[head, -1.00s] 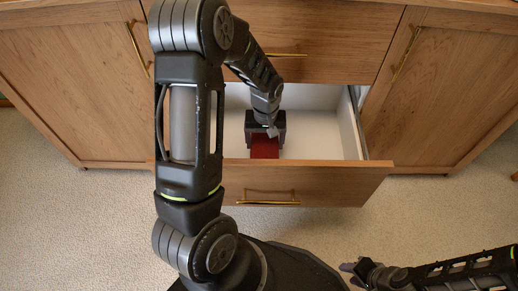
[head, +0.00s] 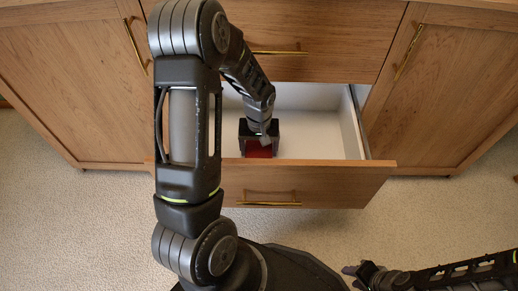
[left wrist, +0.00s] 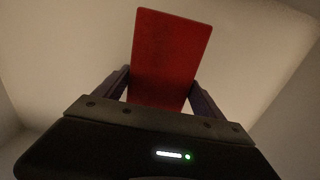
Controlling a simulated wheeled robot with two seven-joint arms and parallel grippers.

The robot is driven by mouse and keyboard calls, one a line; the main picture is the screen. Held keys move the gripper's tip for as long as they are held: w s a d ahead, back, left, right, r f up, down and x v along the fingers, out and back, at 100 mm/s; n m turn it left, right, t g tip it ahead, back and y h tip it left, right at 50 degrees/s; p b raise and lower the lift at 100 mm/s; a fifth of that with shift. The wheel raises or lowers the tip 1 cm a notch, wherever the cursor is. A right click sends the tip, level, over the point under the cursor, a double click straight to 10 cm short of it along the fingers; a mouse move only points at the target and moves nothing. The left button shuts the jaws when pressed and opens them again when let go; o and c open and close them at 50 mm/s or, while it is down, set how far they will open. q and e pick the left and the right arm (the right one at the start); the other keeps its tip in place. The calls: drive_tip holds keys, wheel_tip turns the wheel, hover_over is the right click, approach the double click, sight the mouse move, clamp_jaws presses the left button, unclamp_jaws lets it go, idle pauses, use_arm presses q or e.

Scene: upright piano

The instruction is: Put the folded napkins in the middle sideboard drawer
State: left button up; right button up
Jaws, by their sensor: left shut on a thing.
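The middle sideboard drawer (head: 325,175) is pulled open, with a white interior. A red folded napkin (head: 258,150) is inside the drawer space, near its front panel. My left gripper (head: 259,148) is down in the drawer and shut on the napkin. In the left wrist view the red napkin (left wrist: 170,60) stands out between the two fingers, with the pale drawer interior around it. Whether the napkin touches the drawer floor, I cannot tell. My right gripper (head: 355,270) is outside the drawer at the lower right, over the carpet; its jaws are too small to judge.
The sideboard has a closed drawer (head: 320,45) above the open one and closed doors at the left (head: 70,80) and right (head: 450,90). The right part of the open drawer is clear. The carpet (head: 90,220) in front is free at the left.

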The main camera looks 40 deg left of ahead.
sight(259, 149)
use_arm(q)
drive_tip(key=shift+f, duration=0.1)
drive_tip(key=shift+f, duration=0.15)
drive_tip(key=o, duration=1.5)
drive_tip(key=shift+r, duration=0.65)
wheel_tip(259, 149, up, 11)
drive_tip(key=p, duration=0.3)
drive_tip(key=shift+r+p, duration=0.1)
drive_tip(key=shift+p, duration=0.3)
